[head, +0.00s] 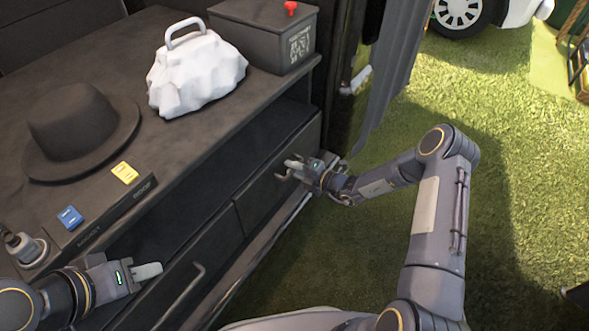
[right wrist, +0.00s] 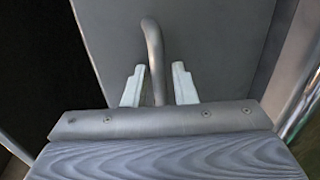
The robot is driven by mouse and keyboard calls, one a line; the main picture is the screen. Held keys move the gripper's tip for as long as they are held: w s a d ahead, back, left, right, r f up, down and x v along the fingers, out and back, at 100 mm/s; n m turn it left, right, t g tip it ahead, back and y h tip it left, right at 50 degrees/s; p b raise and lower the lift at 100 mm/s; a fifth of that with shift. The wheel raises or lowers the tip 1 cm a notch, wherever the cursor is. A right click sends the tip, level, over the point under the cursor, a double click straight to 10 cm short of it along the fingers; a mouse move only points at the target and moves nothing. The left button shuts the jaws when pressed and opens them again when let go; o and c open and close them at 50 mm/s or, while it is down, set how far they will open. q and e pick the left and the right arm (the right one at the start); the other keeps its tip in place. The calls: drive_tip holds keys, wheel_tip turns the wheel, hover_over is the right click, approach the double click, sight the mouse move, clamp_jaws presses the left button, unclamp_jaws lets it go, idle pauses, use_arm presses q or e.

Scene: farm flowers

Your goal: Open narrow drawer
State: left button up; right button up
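A dark cabinet has two drawer fronts side by side. The right drawer (head: 262,188) is flush in the cabinet, with my right gripper (head: 296,171) at its handle. In the right wrist view, the grey bar handle (right wrist: 153,55) stands between the two pale fingers of my right gripper (right wrist: 159,84). The fingers are apart, with a gap showing on the handle's right side. The left drawer (head: 205,258) has a curved handle (head: 186,296). My left gripper (head: 147,271) is in front of the left part of the cabinet, seen side-on; its finger gap is hidden.
On the cabinet top are a dark hat (head: 80,130), a white crumpled-looking case (head: 195,75), a dark box (head: 265,35) with a red knob, and yellow (head: 125,172) and blue (head: 70,217) blocks. Grass (head: 500,150) lies open on the right.

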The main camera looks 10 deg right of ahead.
clamp_jaws()
drive_tip(key=f+p+v, duration=0.2)
drive_tip(key=f+v, duration=0.1)
drive_tip(key=v, duration=1)
drive_tip(key=s+f+p+v, duration=0.1)
drive_tip(key=f+p+v, duration=0.1)
drive_tip(key=v, duration=1.2)
drive_tip(key=shift+d+f+p, duration=0.35)
drive_tip(key=shift+d+p, duration=0.15)
drive_tip(key=shift+d, duration=0.05)
drive_tip(key=shift+s, duration=0.1)
drive_tip(key=shift+o, duration=0.9)
unclamp_jaws()
